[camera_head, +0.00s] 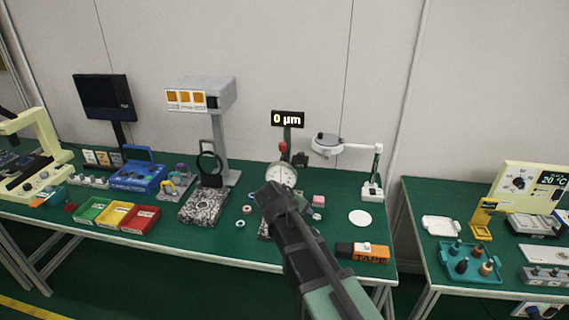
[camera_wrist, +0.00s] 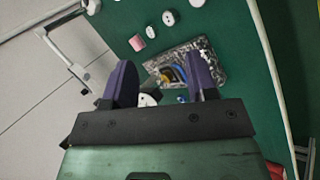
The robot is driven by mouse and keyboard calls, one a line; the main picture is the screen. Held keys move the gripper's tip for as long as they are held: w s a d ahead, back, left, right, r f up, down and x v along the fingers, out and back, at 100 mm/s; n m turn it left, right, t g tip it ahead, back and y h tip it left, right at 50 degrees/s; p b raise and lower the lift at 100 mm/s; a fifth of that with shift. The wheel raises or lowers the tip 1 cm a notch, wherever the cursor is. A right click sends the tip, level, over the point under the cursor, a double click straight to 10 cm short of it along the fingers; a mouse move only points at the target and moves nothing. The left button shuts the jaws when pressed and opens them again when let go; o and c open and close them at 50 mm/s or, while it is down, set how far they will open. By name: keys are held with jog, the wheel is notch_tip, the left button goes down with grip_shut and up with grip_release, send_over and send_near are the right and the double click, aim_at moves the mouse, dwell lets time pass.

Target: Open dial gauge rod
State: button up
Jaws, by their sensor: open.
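The dial gauge (camera_head: 282,175) has a round white face and stands on a post under a small black display (camera_head: 289,118) reading 0 µm. A red knob (camera_head: 283,147) sits just above the dial. My gripper (camera_head: 271,192) is in front of the gauge's lower part and hides what is below the dial. In the wrist view my gripper (camera_wrist: 162,75) has its two purple fingers apart, with nothing seen held between them. I cannot make out the rod.
A speckled slab (camera_head: 203,207) and red, yellow and green bins (camera_head: 116,216) are to the left. A pink block (camera_head: 318,200), a white disc (camera_head: 360,217), a tape box (camera_head: 363,252) and a white lamp (camera_head: 328,145) are to the right. A gap separates the right table (camera_head: 425,210).

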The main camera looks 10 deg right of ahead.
jog(key=w+a+n+t+h+b, duration=0.25)
jog(key=w+n, duration=0.25)
jog(key=w, duration=0.3)
jog(key=n+t, duration=0.9)
jog(key=n, duration=0.8)
send_near(284, 144)
jog(key=w, duration=0.1)
jog(key=shift+g+h, duration=0.25)
jog(key=shift+h, duration=0.2)
jog(key=x, duration=0.7)
jog(key=p+x, duration=0.1)
jog(key=x, duration=0.2)
jog(key=shift+w+f, duration=0.35)
jog(key=shift+w, duration=0.15)
grip_shut()
